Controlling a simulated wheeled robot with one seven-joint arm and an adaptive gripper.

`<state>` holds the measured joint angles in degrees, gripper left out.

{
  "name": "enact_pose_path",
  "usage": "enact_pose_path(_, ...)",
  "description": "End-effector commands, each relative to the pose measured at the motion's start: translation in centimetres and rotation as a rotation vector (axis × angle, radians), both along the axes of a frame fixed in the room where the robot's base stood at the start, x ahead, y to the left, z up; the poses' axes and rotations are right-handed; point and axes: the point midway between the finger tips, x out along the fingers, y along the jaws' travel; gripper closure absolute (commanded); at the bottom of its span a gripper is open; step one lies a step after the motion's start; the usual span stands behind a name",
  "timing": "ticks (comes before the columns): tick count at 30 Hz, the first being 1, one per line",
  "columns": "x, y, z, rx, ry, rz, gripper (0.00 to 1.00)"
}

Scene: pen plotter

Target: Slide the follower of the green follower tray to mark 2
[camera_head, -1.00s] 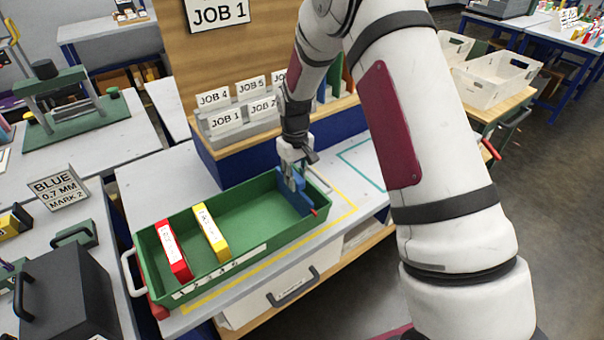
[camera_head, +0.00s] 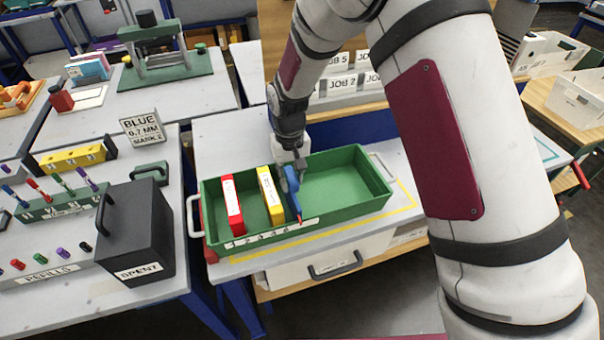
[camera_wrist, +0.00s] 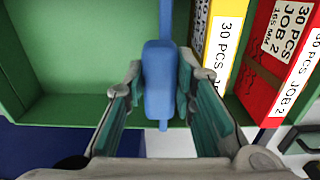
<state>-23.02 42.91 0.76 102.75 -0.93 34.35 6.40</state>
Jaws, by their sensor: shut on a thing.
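The green follower tray (camera_head: 345,207) lies on the grey bench, with a row of number marks (camera_head: 258,237) on its front wall. Its blue follower (camera_head: 292,179) stands across the tray left of the middle, with a red pointer (camera_head: 300,218) at the front wall, toward the right part of the number row; I cannot read which mark it meets. My gripper (camera_wrist: 160,85) is shut on the blue follower's upright grip, seen in the wrist view. A yellow box (camera_head: 271,194) stands close left of the follower, and a red box (camera_head: 232,205) farther left.
The tray right of the follower is empty. A card (camera_head: 142,127) reading BLUE 0.7 MM MARK 2 stands on the left bench, behind a black SPENT bin (camera_head: 137,232). A white handle (camera_head: 193,217) sticks out at the tray's left end.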

Motion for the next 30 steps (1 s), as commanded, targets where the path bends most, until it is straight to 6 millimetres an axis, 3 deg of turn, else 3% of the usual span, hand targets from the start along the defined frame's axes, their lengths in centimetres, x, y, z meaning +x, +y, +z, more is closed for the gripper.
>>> enact_pose_path(9,-0.1,0.2,0.0,0.001,0.003,0.002,1.00)
enact_pose_path(10,-0.1,0.2,0.0,0.001,0.003,0.002,0.71)
enact_pose_path(12,-0.1,0.2,0.0,0.002,0.002,0.002,0.55)
enact_pose_path(23,0.0,0.1,0.3,0.001,-0.001,0.001,0.55)
enact_pose_path(30,0.1,0.2,3.7,0.002,-0.004,0.001,0.55)
